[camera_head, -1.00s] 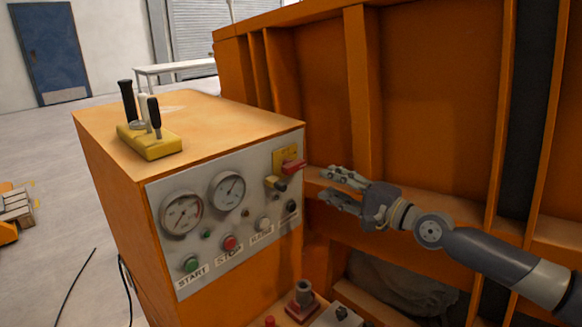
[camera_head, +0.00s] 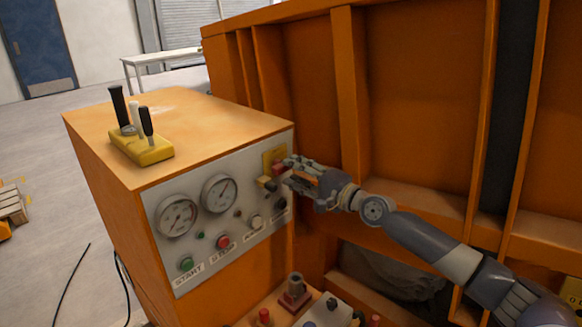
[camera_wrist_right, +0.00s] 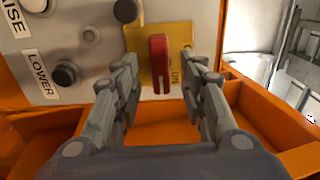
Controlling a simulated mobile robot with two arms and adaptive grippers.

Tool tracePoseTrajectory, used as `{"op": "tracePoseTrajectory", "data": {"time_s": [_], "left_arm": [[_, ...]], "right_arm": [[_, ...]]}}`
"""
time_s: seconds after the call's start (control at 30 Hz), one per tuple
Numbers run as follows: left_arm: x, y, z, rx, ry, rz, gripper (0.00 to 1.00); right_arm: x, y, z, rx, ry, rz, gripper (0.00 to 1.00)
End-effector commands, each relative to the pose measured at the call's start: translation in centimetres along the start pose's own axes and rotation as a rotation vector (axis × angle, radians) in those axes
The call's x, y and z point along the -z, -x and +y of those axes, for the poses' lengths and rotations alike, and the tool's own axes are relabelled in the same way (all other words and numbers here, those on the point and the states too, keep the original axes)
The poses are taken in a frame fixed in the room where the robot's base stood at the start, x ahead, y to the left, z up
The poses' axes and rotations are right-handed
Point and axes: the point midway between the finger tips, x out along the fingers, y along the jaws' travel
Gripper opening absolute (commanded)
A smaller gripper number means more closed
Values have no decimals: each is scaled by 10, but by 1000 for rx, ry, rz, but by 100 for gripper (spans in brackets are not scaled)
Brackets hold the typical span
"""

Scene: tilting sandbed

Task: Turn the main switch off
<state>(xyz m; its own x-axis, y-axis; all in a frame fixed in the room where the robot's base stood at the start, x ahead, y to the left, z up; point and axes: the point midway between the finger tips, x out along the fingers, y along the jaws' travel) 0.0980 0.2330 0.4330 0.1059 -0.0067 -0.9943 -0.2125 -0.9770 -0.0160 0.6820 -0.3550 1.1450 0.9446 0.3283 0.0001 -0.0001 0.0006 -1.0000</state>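The main switch is a red handle (camera_wrist_right: 160,62) on a yellow plate (camera_wrist_right: 138,42) at the upper right of the grey control panel (camera_head: 160,262). In the right wrist view the handle points along my fingers, beside the label "ON". My right gripper (camera_head: 289,171) is at the panel's right edge, with the red handle (camera_head: 279,166) partly hidden by it in the head view. In the wrist view the right gripper (camera_wrist_right: 160,84) is open, one finger on each side of the handle with gaps between. My left gripper is not in view.
Gauges, a green start button (camera_head: 187,264), a red stop button (camera_head: 223,242) and black knobs (camera_wrist_right: 64,74) share the panel. The orange bed wall (camera_head: 420,100) stands close behind the right arm. Levers on a yellow base (camera_head: 142,147) stand on the cabinet top.

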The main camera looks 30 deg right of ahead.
Motion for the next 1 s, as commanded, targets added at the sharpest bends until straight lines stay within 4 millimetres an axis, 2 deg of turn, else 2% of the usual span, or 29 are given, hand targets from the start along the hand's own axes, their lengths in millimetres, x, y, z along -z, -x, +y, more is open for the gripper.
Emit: {"op": "tracePoseTrajectory", "data": {"time_s": [0.2, 0.53, 0.57, 0.7, 1.0], "left_arm": [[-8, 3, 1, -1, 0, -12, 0], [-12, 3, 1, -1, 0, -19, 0], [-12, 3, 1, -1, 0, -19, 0], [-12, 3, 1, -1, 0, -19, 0], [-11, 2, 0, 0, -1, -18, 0]], "right_arm": [[0, -16, 0, 0, -1, 0, 38], [-1, -19, 1, -1, 0, -1, 38], [0, -19, 1, -1, 0, -1, 34], [0, -18, 0, -1, 0, -1, 2], [0, -18, 1, -2, 9, -1, 0]]}}
